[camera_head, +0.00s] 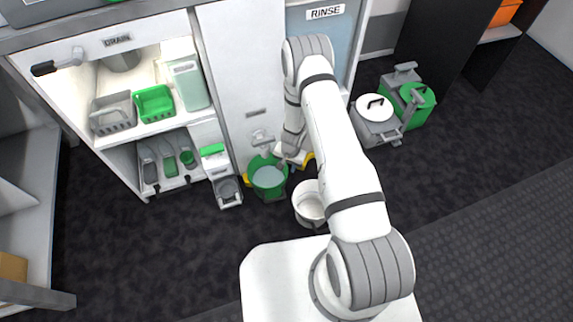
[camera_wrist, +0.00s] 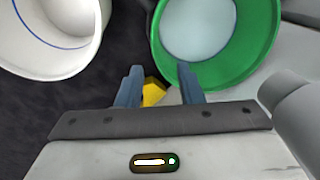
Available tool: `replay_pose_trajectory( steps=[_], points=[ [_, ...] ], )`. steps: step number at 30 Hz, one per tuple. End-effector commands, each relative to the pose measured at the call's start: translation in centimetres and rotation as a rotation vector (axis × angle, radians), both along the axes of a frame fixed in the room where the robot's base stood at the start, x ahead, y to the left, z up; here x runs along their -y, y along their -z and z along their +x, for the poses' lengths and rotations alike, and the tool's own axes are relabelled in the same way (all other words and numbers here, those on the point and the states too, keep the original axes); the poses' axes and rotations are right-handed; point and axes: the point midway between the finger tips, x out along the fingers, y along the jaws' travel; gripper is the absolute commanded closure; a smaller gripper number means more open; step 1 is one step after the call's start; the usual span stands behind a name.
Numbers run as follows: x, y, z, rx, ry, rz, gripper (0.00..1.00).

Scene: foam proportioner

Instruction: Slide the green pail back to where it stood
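The green pail (camera_head: 268,178) stands on the dark floor in front of the cabinet, below a tap, with pale contents inside. In the wrist view the green pail (camera_wrist: 262,45) fills the upper right, its rim close to my right finger; I cannot tell if they touch. My gripper (camera_wrist: 160,77) has its two fingers apart, with floor and a bit of yellow showing between them. In the head view my arm mostly hides my gripper, which is beside the pail's right side.
A white pail (camera_head: 308,205) stands just right of the green one and fills the wrist view's upper left (camera_wrist: 52,35). A yellow piece (camera_wrist: 153,92) shows below the green pail. A grey box (camera_head: 229,192) stands to the left. Wheeled units (camera_head: 376,122) stand at right.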

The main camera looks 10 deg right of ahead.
Motion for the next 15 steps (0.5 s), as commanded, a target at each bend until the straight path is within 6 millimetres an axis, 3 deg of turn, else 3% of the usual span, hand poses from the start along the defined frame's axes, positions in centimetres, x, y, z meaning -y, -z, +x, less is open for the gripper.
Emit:
replay_pose_trajectory(
  steps=[15],
  points=[
    [-0.6,6.8,0.2,-0.001,-0.003,-0.001,0.66]
  ],
)
